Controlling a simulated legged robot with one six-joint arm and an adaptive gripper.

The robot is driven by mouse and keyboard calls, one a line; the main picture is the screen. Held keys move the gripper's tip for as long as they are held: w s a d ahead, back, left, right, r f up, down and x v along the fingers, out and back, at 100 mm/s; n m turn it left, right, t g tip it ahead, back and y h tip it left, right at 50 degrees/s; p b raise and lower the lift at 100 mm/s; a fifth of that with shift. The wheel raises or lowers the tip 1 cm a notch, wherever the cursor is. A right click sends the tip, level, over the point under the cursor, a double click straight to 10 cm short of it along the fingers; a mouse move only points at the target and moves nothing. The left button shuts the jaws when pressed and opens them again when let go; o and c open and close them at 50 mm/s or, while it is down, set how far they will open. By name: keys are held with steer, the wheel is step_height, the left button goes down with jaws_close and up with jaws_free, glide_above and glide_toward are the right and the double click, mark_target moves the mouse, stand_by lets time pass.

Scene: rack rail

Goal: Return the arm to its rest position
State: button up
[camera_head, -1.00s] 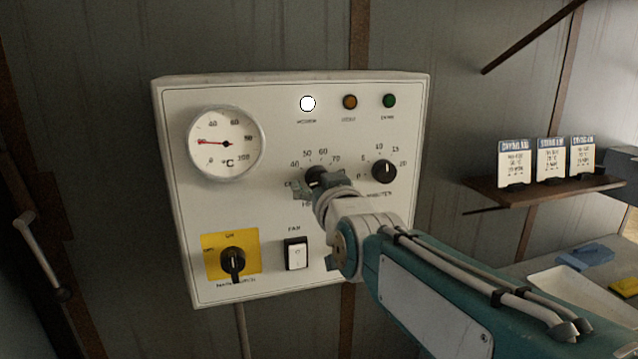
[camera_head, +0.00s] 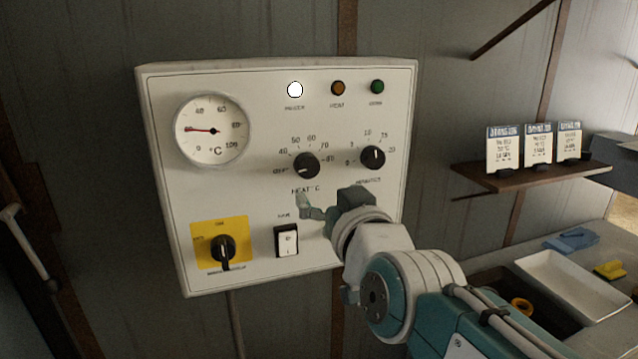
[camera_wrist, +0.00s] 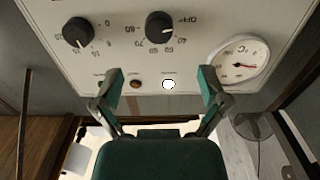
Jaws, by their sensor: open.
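My gripper (camera_head: 330,205) is in front of the lower right part of a white control panel (camera_head: 175,240), just below the heat knob. My arm comes in from the lower right. In the wrist view my gripper (camera_wrist: 162,88) has its two teal fingers spread wide, with nothing between them. The heat knob (camera_head: 306,166) is fully visible and clear of the fingers. It also shows in the wrist view (camera_wrist: 159,27), beside the minutes knob (camera_wrist: 77,32). In the head view the minutes knob (camera_head: 373,157) is at the upper right of the heat knob.
The panel also has a temperature dial (camera_head: 212,130), a lit white lamp (camera_head: 295,90), a yellow-backed main switch (camera_head: 222,248) and a fan rocker switch (camera_head: 286,241). At right are a shelf (camera_head: 530,176) with cards and a bench with a white tray (camera_head: 570,285).

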steer(key=shift+v, duration=0.85)
steer(key=s+d+f+m+g+h, duration=0.1)
steer(key=s+d+f+g, duration=0.2)
steer(key=f, duration=0.4)
steer(key=s+d+f+m+g+h, duration=0.1)
steer(key=s+d+f+g, duration=0.3)
steer(key=f, duration=0.4)
steer(key=s+d+f+m+g+h, duration=0.1)
steer(key=s+d+f+g+h, duration=0.2)
steer(key=s+f, duration=0.4)
steer(key=shift+d+f+g, duration=0.4)
steer(key=shift+d+g, duration=0.25)
steer(key=shift+g, duration=0.25)
